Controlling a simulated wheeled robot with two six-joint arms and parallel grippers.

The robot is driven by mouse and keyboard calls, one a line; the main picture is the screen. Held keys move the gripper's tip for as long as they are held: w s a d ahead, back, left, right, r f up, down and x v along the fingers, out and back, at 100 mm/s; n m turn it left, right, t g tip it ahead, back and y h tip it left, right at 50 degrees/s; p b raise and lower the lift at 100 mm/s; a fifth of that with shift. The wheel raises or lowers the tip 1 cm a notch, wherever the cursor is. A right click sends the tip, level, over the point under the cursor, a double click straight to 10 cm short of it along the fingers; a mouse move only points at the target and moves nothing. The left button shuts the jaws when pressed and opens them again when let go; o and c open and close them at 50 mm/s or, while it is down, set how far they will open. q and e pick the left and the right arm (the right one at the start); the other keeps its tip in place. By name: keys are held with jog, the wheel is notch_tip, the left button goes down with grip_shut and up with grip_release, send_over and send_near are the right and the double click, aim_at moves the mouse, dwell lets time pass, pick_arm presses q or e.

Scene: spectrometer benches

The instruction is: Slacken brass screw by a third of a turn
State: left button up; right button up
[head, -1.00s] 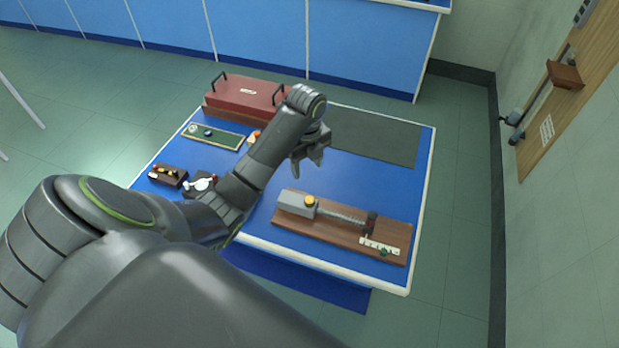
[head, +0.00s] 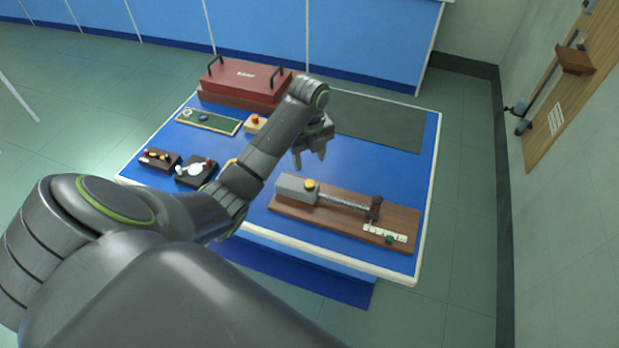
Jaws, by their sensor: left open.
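The brass screw (head: 309,184) is a small yellow knob on top of a grey block (head: 291,189). The block sits at the left end of a wooden board (head: 340,219) on the blue table. A ridged grey rod (head: 345,204) runs from the block to a dark upright piece (head: 375,207) at the right. My left gripper (head: 311,163) is open and empty, fingers pointing down, above the table and apart from the screw, which shows just below it in the picture. My right gripper is not in view.
A red case (head: 242,80) with black handles stands at the back left. A green tray (head: 209,121), a small orange-topped block (head: 255,123) and two dark devices (head: 159,159) lie on the left. A dark mat (head: 380,122) at the back right is bare.

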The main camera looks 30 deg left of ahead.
pick_arm(q)
jog(key=b, duration=0.4)
send_over(309, 183)
notch_tip(309, 183, down, 5)
jog(key=shift+r, duration=0.2)
notch_tip(309, 183, down, 4)
jog(key=shift+r+p, duration=0.2)
jog(key=shift+p, duration=0.35)
jog(key=shift+f, duration=0.65)
